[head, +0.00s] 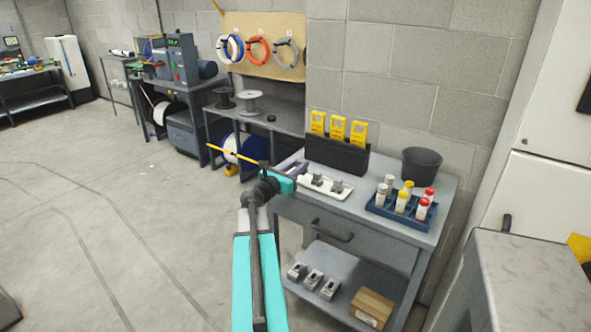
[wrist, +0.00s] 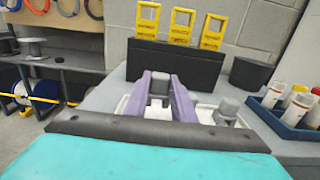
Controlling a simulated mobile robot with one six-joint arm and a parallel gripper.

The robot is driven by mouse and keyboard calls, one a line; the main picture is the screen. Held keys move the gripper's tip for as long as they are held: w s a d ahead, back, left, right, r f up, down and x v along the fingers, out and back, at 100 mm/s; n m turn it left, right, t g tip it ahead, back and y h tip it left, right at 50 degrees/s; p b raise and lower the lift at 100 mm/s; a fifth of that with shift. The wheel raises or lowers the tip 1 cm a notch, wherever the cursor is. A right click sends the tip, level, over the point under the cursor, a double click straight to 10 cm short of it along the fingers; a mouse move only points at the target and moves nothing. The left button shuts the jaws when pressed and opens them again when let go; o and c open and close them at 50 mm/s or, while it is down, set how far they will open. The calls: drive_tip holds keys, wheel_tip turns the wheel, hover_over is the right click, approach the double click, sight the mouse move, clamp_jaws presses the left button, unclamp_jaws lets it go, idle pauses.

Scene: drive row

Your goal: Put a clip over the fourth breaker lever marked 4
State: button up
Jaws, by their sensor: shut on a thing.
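A white tray (head: 345,194) lies on the grey work table and holds small grey clips; one clip (head: 318,179) and another (head: 336,186) show in the head view. My gripper (head: 299,168) reaches over the tray's left end. In the wrist view its purple fingers (wrist: 163,84) are shut on a grey clip (wrist: 158,88), which sits at the tray or just above it; I cannot tell which. A second grey clip (wrist: 228,108) stands to the right in the tray (wrist: 206,114). No breaker lever and no mark 4 shows in either view.
Behind the tray a black holder (head: 335,155) carries yellow tags (head: 338,130) against the wall. A dark bin (head: 422,167) and a blue rack (head: 402,212) of bottles stand to the right. Grey devices (head: 313,280) and a carton (head: 371,307) lie on the lower shelf. Open floor (head: 110,220) spreads left.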

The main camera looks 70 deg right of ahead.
drive_tip(key=shift+w+d+f, duration=0.1)
drive_tip(key=shift+w+d, duration=0.35)
drive_tip(key=shift+d, duration=0.15)
drive_tip(key=shift+d, duration=0.1)
drive_tip(key=shift+w+d+f, duration=0.15)
drive_tip(key=shift+w+d, duration=0.45)
drive_tip(key=shift+d, duration=0.15)
drive_tip(key=shift+s+a+f+p, duration=0.15)
drive_tip(key=shift+f+p, duration=0.35)
drive_tip(key=shift+f, duration=1)
drive_tip(key=shift+f, duration=0.2)
drive_tip(key=o, duration=1)
drive_tip(key=b+v, duration=0.2)
drive_tip(key=v, duration=1.2)
drive_tip(key=shift+r+b, duration=0.1)
drive_tip(key=shift+b, duration=0.2)
